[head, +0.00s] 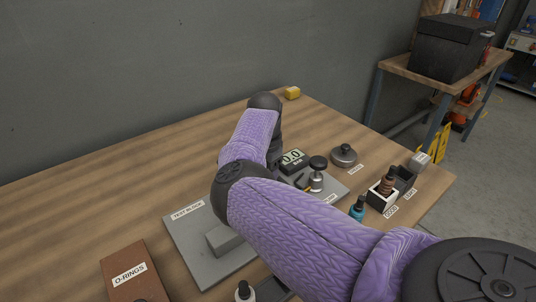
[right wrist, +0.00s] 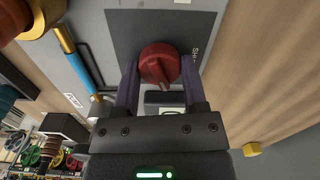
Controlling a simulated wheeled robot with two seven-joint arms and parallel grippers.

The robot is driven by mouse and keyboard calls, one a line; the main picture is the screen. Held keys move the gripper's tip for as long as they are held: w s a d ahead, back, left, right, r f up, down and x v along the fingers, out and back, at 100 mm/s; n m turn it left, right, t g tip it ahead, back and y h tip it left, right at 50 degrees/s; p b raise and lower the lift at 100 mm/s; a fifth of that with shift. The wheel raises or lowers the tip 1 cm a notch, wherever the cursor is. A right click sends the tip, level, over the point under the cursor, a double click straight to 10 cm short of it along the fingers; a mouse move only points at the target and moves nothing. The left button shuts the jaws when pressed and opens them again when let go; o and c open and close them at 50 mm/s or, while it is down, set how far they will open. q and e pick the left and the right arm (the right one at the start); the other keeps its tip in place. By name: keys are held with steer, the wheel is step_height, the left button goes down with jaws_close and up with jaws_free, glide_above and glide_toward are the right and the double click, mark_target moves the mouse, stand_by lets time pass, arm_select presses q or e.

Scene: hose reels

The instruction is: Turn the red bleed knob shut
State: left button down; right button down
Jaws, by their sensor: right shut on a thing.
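The red bleed knob (right wrist: 159,62) shows in the right wrist view, on a dark square panel (right wrist: 125,27) with a partly hidden label beginning "SH". My right gripper (right wrist: 160,76) has one finger on each side of the knob and is shut on it. The knob's pointed ridge faces down toward the gripper's palm in that view. In the head view my right arm hides the knob and the gripper. A gauge (head: 292,158) there reads 0.0 BAR. My left gripper is in neither view.
A grey test block plate (head: 187,238) lies on the wooden table (head: 90,215). A round grey metal piece (head: 343,155), small labelled holders (head: 382,203), a teal-capped bottle (head: 357,208) and a brown O-rings box (head: 135,270) surround my arm. The table's left side is clear.

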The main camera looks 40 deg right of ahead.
steer(key=n+p, duration=0.3)
steer(key=shift+r, duration=0.3)
steer(key=shift+n+p, duration=0.85)
steer(key=shift+n, duration=0.05)
steer(key=n+p, duration=0.2)
steer(key=n, duration=0.1)
steer(key=shift+f+n, duration=0.15)
steer(key=shift+n, duration=0.15)
steer(key=n+p, duration=0.1)
steer(key=n, duration=0.2)
steer(key=shift+w+f, duration=0.1)
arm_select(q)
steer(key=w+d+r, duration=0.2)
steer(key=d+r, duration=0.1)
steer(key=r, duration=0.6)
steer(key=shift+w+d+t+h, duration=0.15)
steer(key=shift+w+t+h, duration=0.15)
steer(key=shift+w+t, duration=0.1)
arm_select(e)
steer(key=shift+n, duration=1.2)
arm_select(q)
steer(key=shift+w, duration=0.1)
arm_select(e)
steer(key=shift+c, duration=0.7)
jaws_free()
